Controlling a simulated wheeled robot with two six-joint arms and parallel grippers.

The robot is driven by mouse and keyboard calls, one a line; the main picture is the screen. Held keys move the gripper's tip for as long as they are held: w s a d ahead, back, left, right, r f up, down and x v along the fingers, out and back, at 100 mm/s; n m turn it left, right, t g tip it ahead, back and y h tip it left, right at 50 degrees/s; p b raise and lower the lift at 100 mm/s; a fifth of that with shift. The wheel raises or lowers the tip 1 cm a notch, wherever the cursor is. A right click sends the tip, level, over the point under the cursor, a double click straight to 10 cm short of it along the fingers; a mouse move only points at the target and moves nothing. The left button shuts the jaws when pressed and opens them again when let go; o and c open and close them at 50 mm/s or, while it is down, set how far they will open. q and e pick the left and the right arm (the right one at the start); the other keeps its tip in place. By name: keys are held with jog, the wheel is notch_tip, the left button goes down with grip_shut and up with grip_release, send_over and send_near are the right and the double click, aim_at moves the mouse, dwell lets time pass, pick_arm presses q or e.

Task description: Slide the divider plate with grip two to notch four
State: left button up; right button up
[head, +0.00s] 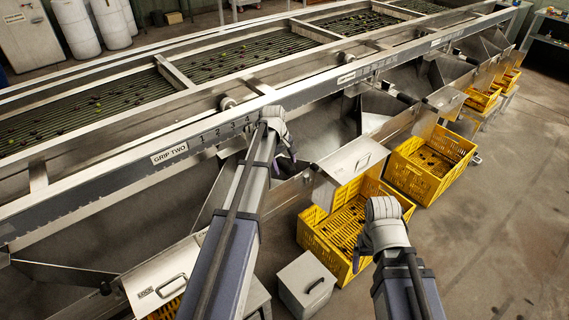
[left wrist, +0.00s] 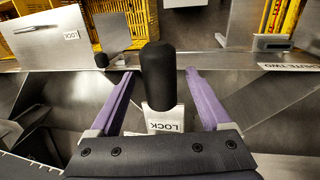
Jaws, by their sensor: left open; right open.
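The metal rail bears a GRIP TWO label (head: 169,153) with numbered notches 1 to 4 (head: 225,130) to its right. My left gripper (head: 286,158) is just right of notch 4 in the head view, below the rail. In the left wrist view its two purple fingers (left wrist: 159,74) are open on either side of a black knob (left wrist: 158,85) with a white LOCK tag (left wrist: 165,122) at its base; a gap shows on both sides. I cannot make out the divider plate clearly behind the arm. My right gripper (head: 383,240) is over a yellow crate, its fingers mostly hidden.
Yellow crates (head: 312,238) stand below the chutes, another (head: 400,172) further right. Steel covers with handles, one at the middle (head: 352,160) and one at lower left (head: 160,277), jut out nearby. A grey box (head: 306,284) stands at the front.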

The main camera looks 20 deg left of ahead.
pick_arm(q)
jog(key=shift+s+a+r+p, duration=0.15)
jog(key=shift+s+r+p, duration=0.05)
jog(key=shift+r+p, duration=1.1)
jog(key=shift+s+a+r+p, duration=0.1)
jog(key=shift+s+r+p, duration=0.15)
jog(key=shift+r+p, duration=1)
jog(key=shift+s+a+r+p, duration=0.15)
jog(key=shift+s+r+p, duration=0.05)
jog(key=shift+r+p, duration=1.05)
jog(key=s+d+m+g+y, duration=0.2)
jog(key=s+d+m, duration=1.3)
jog(key=s+d, duration=0.8)
jog(key=s, duration=0.4)
jog(key=shift+d+f+m, duration=0.15)
jog(key=shift+d+m, duration=0.15)
jog(key=shift+m, duration=0.1)
jog(key=shift+o, duration=0.2)
